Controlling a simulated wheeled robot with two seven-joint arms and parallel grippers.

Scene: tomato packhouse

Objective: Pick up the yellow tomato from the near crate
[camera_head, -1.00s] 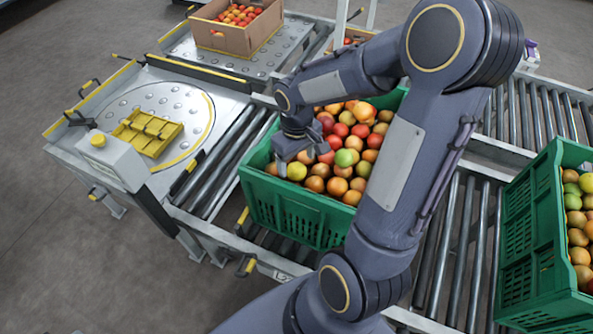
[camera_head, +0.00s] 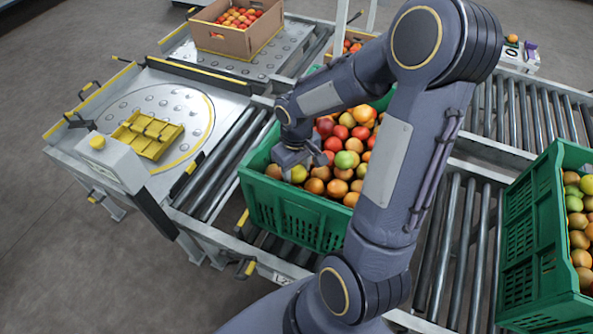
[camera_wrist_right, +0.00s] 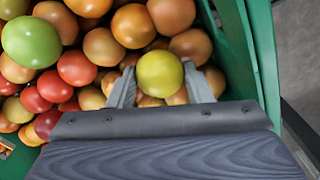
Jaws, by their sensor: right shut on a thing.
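The near crate (camera_head: 290,216) is green, stands on the rollers and is full of red, orange, green and yellow tomatoes. The yellow tomato (camera_head: 299,174) lies near its left corner, partly behind my right gripper (camera_head: 291,168). In the right wrist view, the yellow tomato (camera_wrist_right: 160,74) sits between the two fingers of my right gripper (camera_wrist_right: 161,82), which is shut on it. It is still down among the other tomatoes, close to the crate wall (camera_wrist_right: 262,50). My left gripper is out of view.
A second green crate (camera_head: 530,235) of tomatoes stands at the right. A cardboard box (camera_head: 222,37) of tomatoes is at the back. A yellow rack (camera_head: 148,134) lies on the round plate at the left. Bare rollers (camera_head: 452,240) lie between the crates.

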